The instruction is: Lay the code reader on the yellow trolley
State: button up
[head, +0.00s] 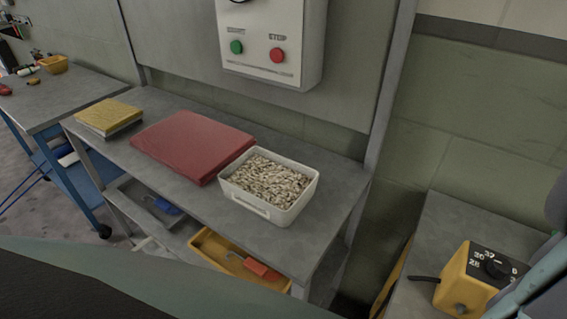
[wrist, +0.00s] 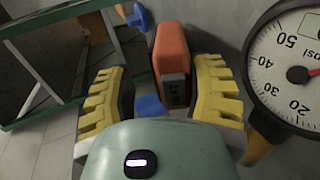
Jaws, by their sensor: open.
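An orange block-shaped thing with a dark grey end face (wrist: 172,65), which looks like the code reader, is in the wrist view. It stands between the two yellow ribbed fingers of my gripper (wrist: 162,78). The fingers are spread, with a visible gap on at least the right side; I cannot tell whether either one touches it. My gripper is not clearly seen in the head view. No yellow trolley is clearly recognisable; only a thin yellow edge (head: 391,279) shows low beside the right-hand bench, and I cannot tell what it belongs to.
The grey bench holds a yellow-topped stack (head: 108,115), a red folded cloth (head: 190,142) and a white bin of small pieces (head: 270,185). A yellow tray (head: 215,252) is below. A blue trolley (head: 75,95) stands left, a yellow dial box (head: 470,285) right. A pressure gauge (wrist: 290,70) is close right.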

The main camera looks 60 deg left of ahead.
jog(key=v, duration=0.8)
jog(key=shift+a+r, duration=0.1)
jog(key=shift+a, duration=0.25)
jog(key=shift+s+a+r, duration=0.1)
jog(key=shift+s+a, duration=0.2)
jog(key=shift+a, duration=0.1)
jog(key=s+a+r+p, duration=0.2)
jog(key=a+r+p, duration=0.1)
jog(key=a+r, duration=0.2)
jog(key=shift+r, duration=1.15)
jog(key=shift+a, duration=0.1)
